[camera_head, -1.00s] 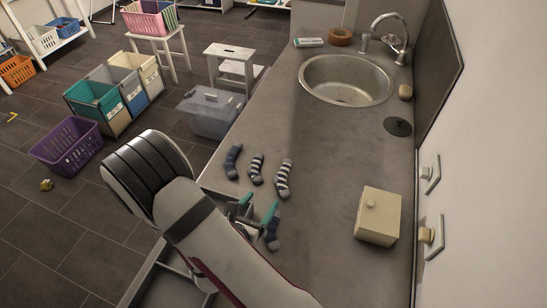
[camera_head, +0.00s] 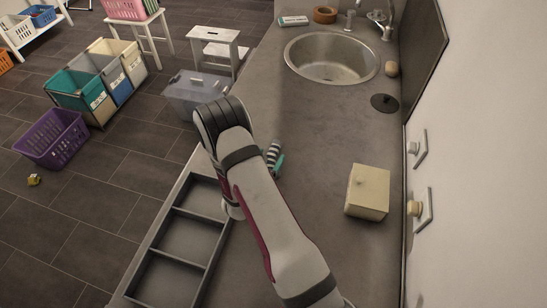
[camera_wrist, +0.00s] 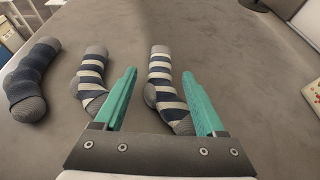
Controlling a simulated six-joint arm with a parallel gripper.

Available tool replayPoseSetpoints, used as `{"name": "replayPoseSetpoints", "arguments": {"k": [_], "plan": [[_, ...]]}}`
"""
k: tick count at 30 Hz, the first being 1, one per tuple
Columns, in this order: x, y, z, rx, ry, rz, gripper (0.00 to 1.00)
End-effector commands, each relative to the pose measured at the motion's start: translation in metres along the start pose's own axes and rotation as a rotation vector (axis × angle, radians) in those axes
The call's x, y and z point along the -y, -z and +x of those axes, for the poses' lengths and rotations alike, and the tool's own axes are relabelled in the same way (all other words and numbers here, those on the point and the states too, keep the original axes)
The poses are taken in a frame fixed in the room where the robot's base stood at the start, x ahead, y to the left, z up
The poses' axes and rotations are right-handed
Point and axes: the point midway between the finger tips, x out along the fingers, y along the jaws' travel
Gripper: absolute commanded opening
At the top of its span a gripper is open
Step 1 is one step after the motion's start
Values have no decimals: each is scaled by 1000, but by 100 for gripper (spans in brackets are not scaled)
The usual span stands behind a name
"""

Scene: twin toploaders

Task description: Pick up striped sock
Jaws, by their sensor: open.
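In the wrist view, a striped sock (camera_wrist: 164,80), cream and dark blue with grey ends, lies on the counter between the open fingers of my gripper (camera_wrist: 159,75). I cannot tell its exact height gap to the fingers. A second, smaller striped sock (camera_wrist: 91,75) lies just left of the left finger. A dark blue sock (camera_wrist: 34,72) with a grey ribbed end lies farther left. In the head view, one striped sock (camera_head: 273,151) shows beside a teal finger of my gripper (camera_head: 277,164); my arm hides the other socks.
A cream lidded box (camera_head: 368,190) stands on the grey counter (camera_head: 325,130), right of my arm. The sink (camera_head: 332,58) is farther back.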

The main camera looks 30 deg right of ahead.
Motion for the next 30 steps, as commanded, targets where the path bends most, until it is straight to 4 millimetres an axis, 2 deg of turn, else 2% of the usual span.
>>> {"name": "replayPoseSetpoints", "arguments": {"k": [1,2,12,25,30], "plan": [[0,0,0,0,0,0,67],[0,0,0,0,0,0,62],[0,0,0,0,0,0,0],[0,0,-1,-2,1,1,0],[0,-14,-7,0,1,1,0]]}}
